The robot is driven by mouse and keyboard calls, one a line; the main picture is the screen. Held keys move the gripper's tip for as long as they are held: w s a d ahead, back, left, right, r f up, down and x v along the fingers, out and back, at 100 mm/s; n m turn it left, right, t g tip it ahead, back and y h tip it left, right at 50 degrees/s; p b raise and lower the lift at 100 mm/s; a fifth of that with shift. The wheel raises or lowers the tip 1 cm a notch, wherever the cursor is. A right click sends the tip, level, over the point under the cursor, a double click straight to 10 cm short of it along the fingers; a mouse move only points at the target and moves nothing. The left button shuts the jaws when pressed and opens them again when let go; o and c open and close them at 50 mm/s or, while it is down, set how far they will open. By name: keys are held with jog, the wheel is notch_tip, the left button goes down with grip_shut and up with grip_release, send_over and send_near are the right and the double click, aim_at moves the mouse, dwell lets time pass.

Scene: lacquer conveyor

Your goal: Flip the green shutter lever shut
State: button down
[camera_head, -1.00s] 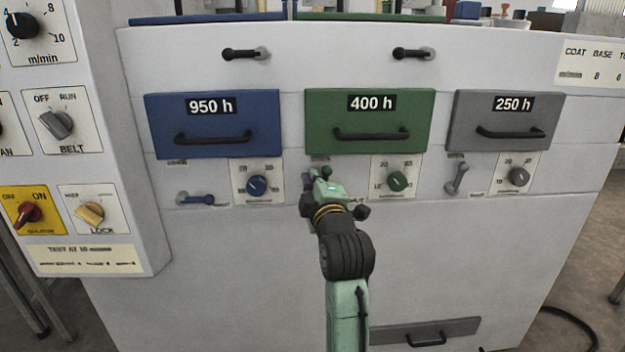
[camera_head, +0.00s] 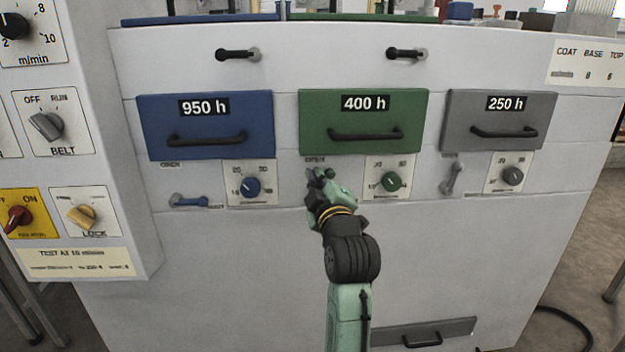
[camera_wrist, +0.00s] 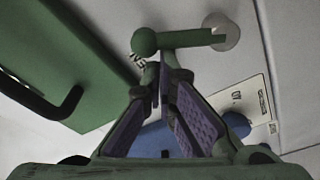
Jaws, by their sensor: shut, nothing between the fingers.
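The green shutter lever shows in the wrist view as a green arm (camera_wrist: 193,39) with a ball knob at its left end. Its other end meets a pale round pivot on the panel. The knob lies by a partly hidden label under the green drawer (camera_head: 364,118); in the head view a label there seems to read OPEN (camera_head: 315,159). My gripper (camera_wrist: 164,82) is shut and empty, its fingertips close to the ball knob. I cannot tell whether they touch. In the head view my gripper (camera_head: 322,184) hides most of the lever.
A green dial (camera_head: 392,182) sits just right of my gripper. A blue lever (camera_head: 188,201) lies flat at left, and a grey lever (camera_head: 452,177) stands nearly upright at right. The green drawer's black handle (camera_head: 365,133) sticks out above.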

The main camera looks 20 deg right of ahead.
aim_at(332, 178)
jog(key=d+m, duration=0.1)
jog(key=m, duration=0.1)
jog(key=d+m+h, duration=0.1)
jog(key=m, duration=0.1)
jog(key=s+d+f+m, duration=0.1)
jog(key=m, duration=0.2)
jog(key=shift+d+f, duration=0.1)
jog(key=m, duration=0.1)
jog(key=d+f+m, duration=0.1)
jog(key=m, duration=0.1)
jog(key=f+m+h, duration=0.1)
jog(key=shift+s+d+b, duration=0.2)
jog(key=shift+d+b, duration=0.1)
jog(key=shift+d, duration=0.05)
dwell(0.4)
jog(key=r+p, duration=0.2)
jog(key=w+r+p, duration=0.1)
jog(key=r+p, duration=0.1)
jog(key=shift+a+r, duration=0.1)
jog(key=shift+r, duration=0.2)
jog(key=b+v, duration=0.3)
jog(key=v, duration=0.7)
jog(key=shift+f, duration=0.35)
jog(key=shift+s, duration=0.1)
